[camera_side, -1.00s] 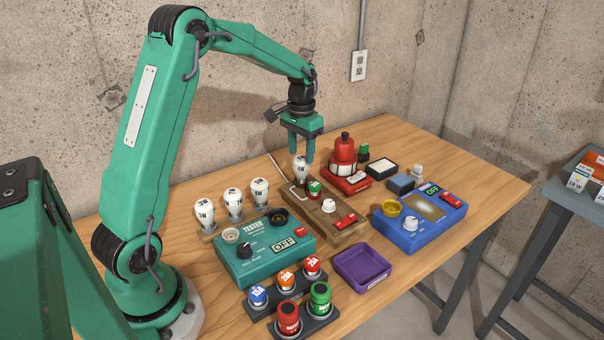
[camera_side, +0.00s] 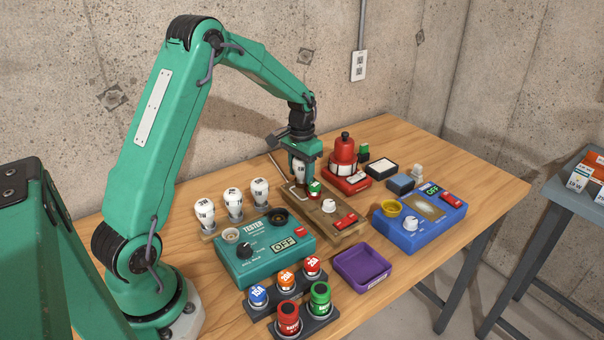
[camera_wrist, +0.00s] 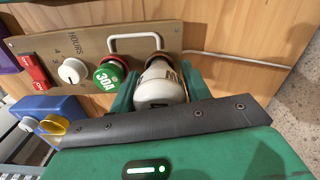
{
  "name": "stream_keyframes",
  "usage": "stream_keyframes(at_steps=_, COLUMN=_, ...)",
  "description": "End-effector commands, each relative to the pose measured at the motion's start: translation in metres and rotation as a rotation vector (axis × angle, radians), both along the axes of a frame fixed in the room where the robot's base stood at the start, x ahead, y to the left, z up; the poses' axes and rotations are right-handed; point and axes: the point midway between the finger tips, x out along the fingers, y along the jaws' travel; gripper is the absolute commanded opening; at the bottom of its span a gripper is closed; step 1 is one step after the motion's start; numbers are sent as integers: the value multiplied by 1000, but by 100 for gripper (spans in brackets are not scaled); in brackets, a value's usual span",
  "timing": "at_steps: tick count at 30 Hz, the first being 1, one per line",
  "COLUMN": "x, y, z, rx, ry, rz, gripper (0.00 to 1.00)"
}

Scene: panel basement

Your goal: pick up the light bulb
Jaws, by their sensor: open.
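A white light bulb (camera_side: 299,172) stands upright in the far left end of the brown wooden panel (camera_side: 347,226) in the side view. My gripper (camera_side: 302,177) is lowered around this bulb, with its fingers open on either side. In the wrist view the bulb (camera_wrist: 160,86) lies between the two green fingers of my gripper (camera_wrist: 163,84); whether a finger touches it I cannot tell. The bulb's base is partly hidden. Several more white bulbs (camera_side: 233,203) stand in a rack at the left in the side view.
Close to the held-in bulb are a green 30A fuse (camera_wrist: 107,77) and a metal handle (camera_wrist: 133,40). A red lamp (camera_side: 346,150) stands right of my gripper. A teal tester (camera_side: 262,262), a purple tray (camera_side: 362,265) and a blue box (camera_side: 420,226) stand nearer the front.

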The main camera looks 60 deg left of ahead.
Motion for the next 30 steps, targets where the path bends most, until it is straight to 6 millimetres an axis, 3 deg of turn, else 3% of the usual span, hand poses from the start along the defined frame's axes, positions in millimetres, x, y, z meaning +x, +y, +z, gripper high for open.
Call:
stream_keyframes(at_steps=5, x=0, y=0, z=-11, rx=0, ry=0, rz=0, gripper=47)
stream_keyframes(at_steps=19, x=0, y=0, z=-11, rx=0, ry=0, rz=0, gripper=47)
stream_keyframes(at_steps=20, x=0, y=0, z=-11, rx=0, ry=0, rz=0, gripper=46)
stream_keyframes(at_steps=24, x=0, y=0, z=-11, rx=0, ry=0, rz=0, gripper=19)
stream_keyframes(at_steps=30, x=0, y=0, z=-11, rx=0, ry=-1, rz=0, gripper=19)
